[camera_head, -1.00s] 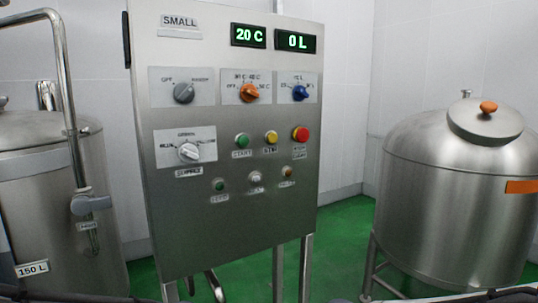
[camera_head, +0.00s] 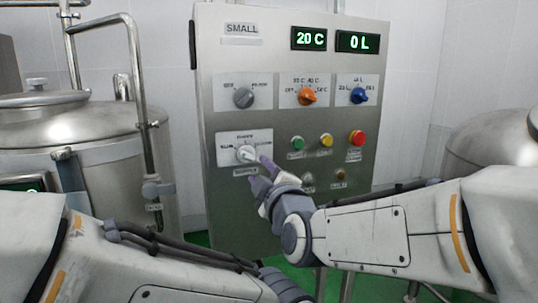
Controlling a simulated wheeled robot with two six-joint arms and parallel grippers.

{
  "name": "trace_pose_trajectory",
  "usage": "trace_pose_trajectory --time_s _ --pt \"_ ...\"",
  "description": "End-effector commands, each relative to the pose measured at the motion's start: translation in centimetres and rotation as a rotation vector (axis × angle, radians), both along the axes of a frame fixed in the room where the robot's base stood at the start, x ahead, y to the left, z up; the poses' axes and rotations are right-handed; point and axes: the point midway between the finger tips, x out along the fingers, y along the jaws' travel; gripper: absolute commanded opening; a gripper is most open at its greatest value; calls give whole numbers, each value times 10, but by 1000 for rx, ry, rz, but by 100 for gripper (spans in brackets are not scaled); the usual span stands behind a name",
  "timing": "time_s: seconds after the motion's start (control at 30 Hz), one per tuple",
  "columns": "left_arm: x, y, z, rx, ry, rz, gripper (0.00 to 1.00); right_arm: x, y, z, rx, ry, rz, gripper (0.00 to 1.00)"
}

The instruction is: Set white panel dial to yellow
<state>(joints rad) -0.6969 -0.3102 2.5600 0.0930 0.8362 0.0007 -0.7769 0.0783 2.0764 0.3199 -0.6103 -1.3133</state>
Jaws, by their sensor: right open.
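The white dial (camera_head: 246,154) sits on a light plate at the lower left of the steel control panel (camera_head: 225,215). Its pointer angles toward the lower right, and the small labels around it are too small to read. My right gripper (camera_head: 259,171) is open at the dial's lower right, its fingers close to the knob. I cannot tell whether they touch it. The gripper hides part of the panel below the dial. My left arm crosses the bottom of the view, and its gripper is out of view.
Above are a grey dial (camera_head: 243,97), an orange dial (camera_head: 307,96) and a blue dial (camera_head: 358,95). Green (camera_head: 297,142), yellow (camera_head: 326,140) and red (camera_head: 357,138) buttons are right of the white dial. Displays (camera_head: 308,38) read 20 C and 0 L. Steel tanks flank the panel.

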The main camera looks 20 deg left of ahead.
Motion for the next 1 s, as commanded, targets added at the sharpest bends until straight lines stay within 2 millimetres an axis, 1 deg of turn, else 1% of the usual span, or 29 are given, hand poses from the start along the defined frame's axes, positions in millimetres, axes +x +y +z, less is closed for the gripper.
trace_pose_trajectory --time_s 0.17,0.3,0.5,0.7,0.97,1.0 --pt "0 0 14 0 0 0 50 23 14 2 -3 1 -2 46" --pt "0 0 26 0 0 1 50 46 29 3 -2 2 -3 46" --pt "0 0 40 0 0 2 50 71 46 2 -2 3 -2 46" --pt "0 0 44 0 0 2 50 82 54 0 -1 2 -2 46" --pt "0 0 44 0 0 2 50 83 54 -1 0 2 -1 46" --pt "0 0 44 0 0 2 50 82 54 -1 0 2 -1 39"
